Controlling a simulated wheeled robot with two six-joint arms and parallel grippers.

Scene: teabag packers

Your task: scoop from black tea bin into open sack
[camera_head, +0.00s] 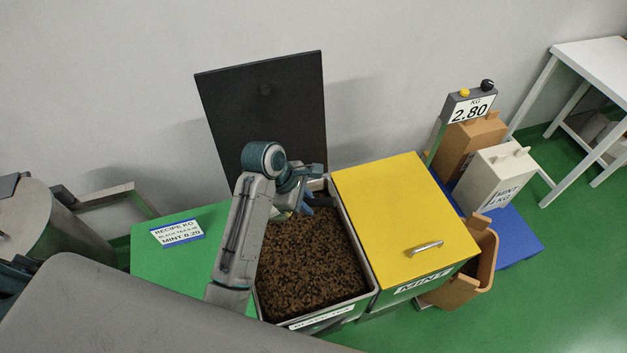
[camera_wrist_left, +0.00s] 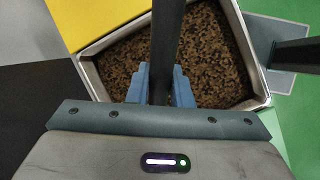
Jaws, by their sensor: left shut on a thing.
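The black tea bin (camera_head: 361,277) is a pale-rimmed bin full of brown tea, with its front label partly readable. It also shows in the wrist view (camera_wrist_left: 88,76). My left gripper (camera_head: 304,207) is over the back part of the bin. In the wrist view its blue fingers (camera_wrist_left: 161,88) are shut on a dark bar (camera_wrist_left: 167,38), which looks like a scoop handle. No scoop bowl is clear in either view. A brown sack (camera_head: 459,291) with an open top stands beside the mint bin, partly hidden by it. My right gripper is not in view.
The yellow-lidded mint bin (camera_head: 390,211) is closed, right of the tea. A raised black lid (camera_head: 262,105) stands behind. A scale display (camera_head: 470,107) reads 2.80; a brown sack (camera_head: 463,146) and white mint sack (camera_head: 493,179) stand near the blue platform (camera_head: 518,247).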

